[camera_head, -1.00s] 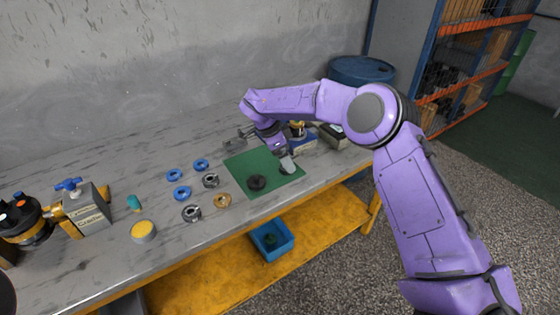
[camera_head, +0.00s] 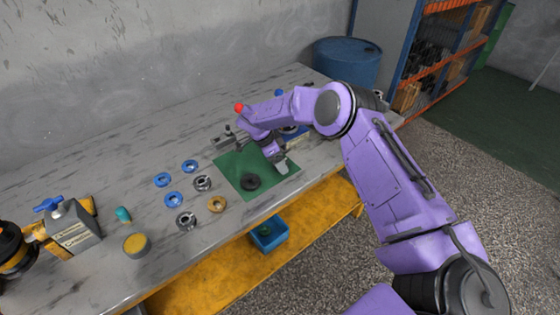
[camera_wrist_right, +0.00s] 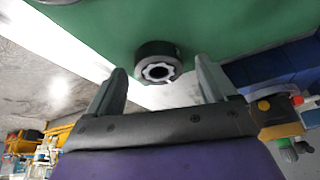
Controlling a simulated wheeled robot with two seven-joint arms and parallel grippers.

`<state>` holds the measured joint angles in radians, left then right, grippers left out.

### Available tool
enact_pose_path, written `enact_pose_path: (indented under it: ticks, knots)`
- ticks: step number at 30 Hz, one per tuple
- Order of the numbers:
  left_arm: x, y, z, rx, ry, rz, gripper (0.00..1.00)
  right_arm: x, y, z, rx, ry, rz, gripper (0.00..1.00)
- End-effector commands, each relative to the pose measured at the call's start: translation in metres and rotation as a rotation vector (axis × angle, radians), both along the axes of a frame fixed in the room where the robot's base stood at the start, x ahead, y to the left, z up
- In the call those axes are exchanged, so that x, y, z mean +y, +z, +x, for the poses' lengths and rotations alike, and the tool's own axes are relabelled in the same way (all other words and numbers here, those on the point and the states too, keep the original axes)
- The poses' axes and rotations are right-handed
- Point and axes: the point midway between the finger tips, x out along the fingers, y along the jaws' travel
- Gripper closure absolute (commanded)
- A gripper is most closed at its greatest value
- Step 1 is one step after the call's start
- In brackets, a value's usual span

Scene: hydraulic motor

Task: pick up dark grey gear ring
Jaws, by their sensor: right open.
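The dark grey gear ring (camera_head: 250,181) lies on the green mat (camera_head: 232,163) on the workbench. In the right wrist view the ring (camera_wrist_right: 158,63) lies just beyond my fingertips, roughly between them, with its toothed hole showing. My right gripper (camera_head: 281,165) is near the mat's right side, to the right of the ring and apart from it. In the right wrist view the right gripper (camera_wrist_right: 162,80) has its fingers spread wide with nothing between them. My left gripper is not in view.
Blue rings (camera_head: 173,199), metal rings (camera_head: 202,183) and an orange ring (camera_head: 217,204) lie left of the mat. A grey tool (camera_head: 230,139) stands behind it. A blue bin (camera_head: 269,237) sits on the yellow lower shelf. A blue barrel (camera_head: 347,62) stands behind the bench.

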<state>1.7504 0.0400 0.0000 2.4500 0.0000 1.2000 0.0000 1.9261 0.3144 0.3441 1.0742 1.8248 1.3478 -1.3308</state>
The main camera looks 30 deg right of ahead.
Motion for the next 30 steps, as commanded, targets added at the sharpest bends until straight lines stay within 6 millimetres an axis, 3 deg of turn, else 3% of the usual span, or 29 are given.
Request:
enact_pose_path:
  ticks: [8,12,15,25,30]
  knots:
    - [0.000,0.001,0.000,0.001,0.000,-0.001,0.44,-0.002,-0.007,-0.001,-0.002,-0.001,0.001,0.15]
    - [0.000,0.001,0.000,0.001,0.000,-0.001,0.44,-0.002,-0.007,0.000,-0.001,-0.001,0.000,0.61]
    - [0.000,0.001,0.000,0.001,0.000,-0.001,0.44,-0.002,-0.006,0.000,-0.001,-0.001,0.000,0.89]
    - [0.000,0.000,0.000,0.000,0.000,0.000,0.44,-0.002,0.001,0.001,-0.005,0.000,0.000,0.89]
    - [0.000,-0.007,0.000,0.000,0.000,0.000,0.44,0.000,0.029,-0.001,-0.005,0.001,0.002,0.89]
